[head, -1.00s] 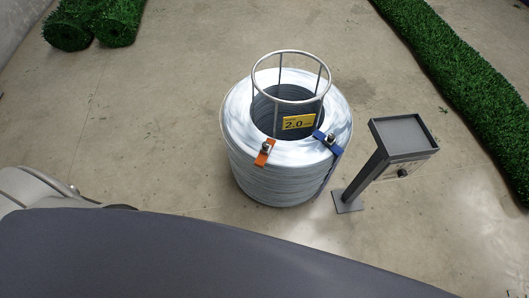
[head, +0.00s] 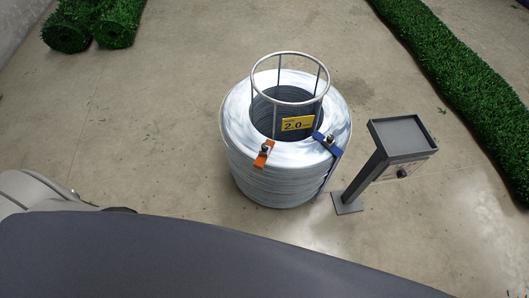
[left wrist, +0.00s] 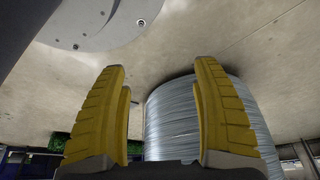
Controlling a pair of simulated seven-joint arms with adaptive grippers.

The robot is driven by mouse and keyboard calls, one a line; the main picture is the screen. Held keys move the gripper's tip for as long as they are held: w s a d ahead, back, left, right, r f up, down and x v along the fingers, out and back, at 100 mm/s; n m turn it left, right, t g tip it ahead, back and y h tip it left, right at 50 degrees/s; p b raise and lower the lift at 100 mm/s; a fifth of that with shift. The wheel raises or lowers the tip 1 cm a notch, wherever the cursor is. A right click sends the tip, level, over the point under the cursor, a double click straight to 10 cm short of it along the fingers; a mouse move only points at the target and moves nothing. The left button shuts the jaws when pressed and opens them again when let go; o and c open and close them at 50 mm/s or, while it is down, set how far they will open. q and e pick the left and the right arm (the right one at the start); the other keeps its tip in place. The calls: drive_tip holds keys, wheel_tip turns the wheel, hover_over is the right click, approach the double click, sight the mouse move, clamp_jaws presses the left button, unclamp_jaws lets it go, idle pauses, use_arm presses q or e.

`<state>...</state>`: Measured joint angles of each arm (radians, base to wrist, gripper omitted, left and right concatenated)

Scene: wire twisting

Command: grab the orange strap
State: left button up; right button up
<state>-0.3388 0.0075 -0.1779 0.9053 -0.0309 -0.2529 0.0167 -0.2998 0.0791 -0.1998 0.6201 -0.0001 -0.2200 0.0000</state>
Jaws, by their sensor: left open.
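The orange strap (head: 264,153) lies over the front top edge of the wire coil (head: 268,182) in the head view, with a dark clamp on it. It does not show in the left wrist view. My left gripper (left wrist: 160,80) is open and empty in the left wrist view, its two yellow fingers well apart. The coil's side (left wrist: 175,115) shows behind and between the fingers, more toward the right finger. The gap between fingers and coil cannot be judged exactly. Neither gripper shows in the head view.
A blue strap (head: 329,145) and a yellow "2.0" tag (head: 298,124) are on the coil. A wire-frame ring (head: 290,80) rises from its centre. A grey stand (head: 370,170) is right of the coil. Grass rolls (head: 455,85) lie further off. Floor left of the coil is clear.

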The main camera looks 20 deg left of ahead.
use_arm(q)
drive_tip(key=w+d+r+t, duration=0.2)
drive_tip(key=w+d+r, duration=0.2)
drive_tip(key=w+r, duration=0.45)
drive_tip(key=n+t, duration=0.2)
drive_tip(key=t, duration=0.3)
approach(264, 149)
drive_tip(key=s+d+f, duration=0.4)
drive_tip(key=s+f, duration=0.4)
drive_tip(key=s, duration=0.1)
drive_tip(key=w+a+r+n+t+y, duration=0.1)
drive_tip(key=w+r, duration=0.1)
drive_tip(key=r, duration=0.3)
drive_tip(key=w+a+r+n+t+y, duration=0.1)
drive_tip(key=w+a+r, duration=0.1)
drive_tip(key=r, duration=0.3)
drive_tip(key=shift+g, duration=0.3)
drive_tip(key=x, duration=1.6)
drive_tip(key=shift+w+d+f, duration=0.2)
drive_tip(key=shift+d+f, duration=0.05)
drive_tip(key=shift+d, duration=0.1)
clamp_jaws()
